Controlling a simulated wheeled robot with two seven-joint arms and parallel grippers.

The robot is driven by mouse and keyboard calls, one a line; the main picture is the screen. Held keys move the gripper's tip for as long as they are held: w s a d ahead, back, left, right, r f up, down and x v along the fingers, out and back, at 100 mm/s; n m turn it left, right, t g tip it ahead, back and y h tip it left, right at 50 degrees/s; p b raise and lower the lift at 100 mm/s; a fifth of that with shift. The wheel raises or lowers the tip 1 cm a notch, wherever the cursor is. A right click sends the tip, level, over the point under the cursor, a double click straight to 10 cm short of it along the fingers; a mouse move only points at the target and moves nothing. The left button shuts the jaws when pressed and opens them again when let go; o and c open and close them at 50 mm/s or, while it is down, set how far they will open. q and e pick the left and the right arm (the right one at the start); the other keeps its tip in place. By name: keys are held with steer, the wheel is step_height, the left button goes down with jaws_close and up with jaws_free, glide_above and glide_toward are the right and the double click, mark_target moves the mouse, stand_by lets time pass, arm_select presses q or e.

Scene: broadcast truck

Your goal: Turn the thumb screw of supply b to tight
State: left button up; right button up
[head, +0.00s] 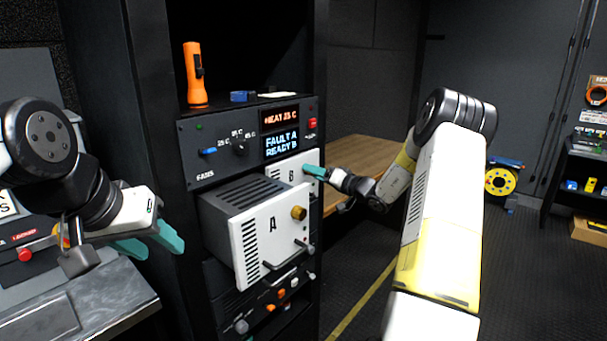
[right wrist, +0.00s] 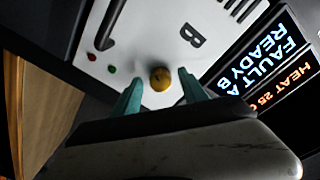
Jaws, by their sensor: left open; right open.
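Supply B (head: 278,173) is a white-fronted module seated in the dark rack, behind and right of supply A (head: 271,239), which is pulled out. In the right wrist view, the front of supply B (right wrist: 150,45) carries a round brass thumb screw (right wrist: 161,79). My right gripper (head: 308,170) is at the front of supply B. In the right wrist view its teal fingers (right wrist: 160,92) are open on either side of the thumb screw, with small gaps showing. In the head view the gripper hides that screw. My left gripper (head: 150,242) is open and empty, left of the rack.
Supply A has its own brass screw (head: 298,212) and sticks out of the rack. The display above (head: 282,143) reads FAULT A, READY B. An orange flashlight (head: 195,76) stands on top. A wooden desk (head: 365,157) is right of the rack.

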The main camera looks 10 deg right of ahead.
jaws_close()
